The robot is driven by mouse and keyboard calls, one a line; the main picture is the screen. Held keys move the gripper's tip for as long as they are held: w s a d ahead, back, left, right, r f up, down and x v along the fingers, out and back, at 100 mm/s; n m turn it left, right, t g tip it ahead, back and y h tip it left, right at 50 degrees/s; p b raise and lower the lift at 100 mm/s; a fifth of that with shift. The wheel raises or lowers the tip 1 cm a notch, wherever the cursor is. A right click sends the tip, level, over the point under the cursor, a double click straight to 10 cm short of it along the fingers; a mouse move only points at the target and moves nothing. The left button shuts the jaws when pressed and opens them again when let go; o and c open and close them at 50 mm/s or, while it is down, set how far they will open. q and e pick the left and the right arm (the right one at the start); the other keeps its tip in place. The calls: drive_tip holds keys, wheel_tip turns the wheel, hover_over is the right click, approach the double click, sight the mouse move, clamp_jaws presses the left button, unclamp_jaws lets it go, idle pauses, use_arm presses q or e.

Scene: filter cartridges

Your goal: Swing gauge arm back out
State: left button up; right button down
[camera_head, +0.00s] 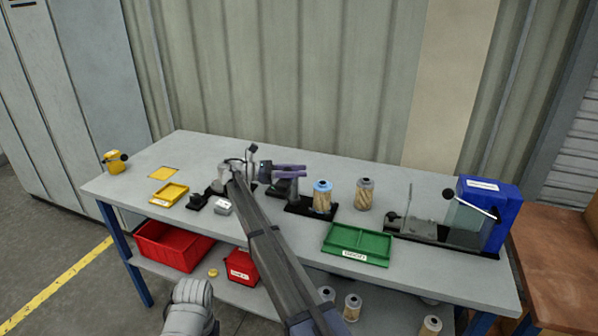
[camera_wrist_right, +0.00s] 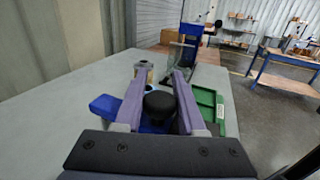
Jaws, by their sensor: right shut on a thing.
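My right gripper (camera_head: 304,171) has purple fingers and reaches in over the bench, pointing right. It is beside a dark gauge stand (camera_head: 293,189) on a black base. In the right wrist view the fingers (camera_wrist_right: 160,95) are shut on a round black knob (camera_wrist_right: 159,106). A blue part (camera_wrist_right: 104,106), seemingly the gauge arm, shows below and left of the knob. The arm is mostly hidden behind my gripper in the head view. A filter cartridge with a blue top (camera_head: 323,198) stands upright on the base, right of the fingers.
A second cartridge (camera_head: 365,193) stands right of the base. A green tray (camera_head: 356,258) lies at the front edge. A blue press (camera_head: 488,215) with a clear guard fills the right end. A yellow tray (camera_head: 169,195) and small parts are on the left. Red bins (camera_head: 174,246) sit below.

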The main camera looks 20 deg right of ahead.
drive_tip(key=c, duration=0.5)
unclamp_jaws()
drive_tip(key=shift+w, duration=0.1)
